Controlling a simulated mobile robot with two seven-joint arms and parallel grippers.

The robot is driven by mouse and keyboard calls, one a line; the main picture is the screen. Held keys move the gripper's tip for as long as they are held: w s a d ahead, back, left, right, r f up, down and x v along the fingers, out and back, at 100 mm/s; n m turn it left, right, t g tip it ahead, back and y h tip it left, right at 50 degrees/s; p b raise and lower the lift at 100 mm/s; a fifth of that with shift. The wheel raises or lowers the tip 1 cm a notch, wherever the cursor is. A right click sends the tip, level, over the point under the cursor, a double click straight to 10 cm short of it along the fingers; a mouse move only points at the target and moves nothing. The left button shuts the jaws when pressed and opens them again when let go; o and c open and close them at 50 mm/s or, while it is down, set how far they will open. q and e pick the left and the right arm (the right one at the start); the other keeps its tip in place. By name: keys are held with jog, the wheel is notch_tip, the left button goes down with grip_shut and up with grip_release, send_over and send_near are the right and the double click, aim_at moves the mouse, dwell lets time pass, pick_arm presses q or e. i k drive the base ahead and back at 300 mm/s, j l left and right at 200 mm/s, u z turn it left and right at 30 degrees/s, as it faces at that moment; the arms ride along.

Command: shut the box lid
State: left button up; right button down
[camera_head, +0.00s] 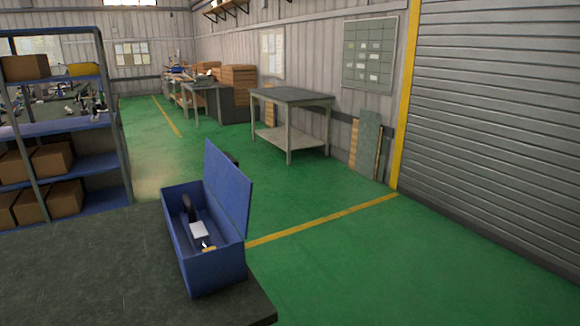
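A blue box (217,274) stands near the right corner of a dark table top, at the bottom of the head view. Its blue lid (228,190) is open and stands up along the box's right side, leaning slightly. Inside the box lie a small white block (199,230), a dark object (188,207) and a small yellowish piece (209,248); I cannot tell exactly what they are. Neither of my grippers shows in this view.
The dark table top (90,260) is clear to the left of the box; its right edge is close to the box. A shelf rack with cardboard boxes (52,160) stands behind at left. A workbench (291,97) stands farther back. Green floor (400,265) is open at right.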

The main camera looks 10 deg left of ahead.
aim_at(233, 190)
jog(key=u, duration=0.7)
jog(key=i+l+u, duration=0.1)
jog(key=l+u, duration=0.95)
jog(key=l, duration=0.4)
jog(key=l+u, duration=0.1)
jog(key=l, duration=0.95)
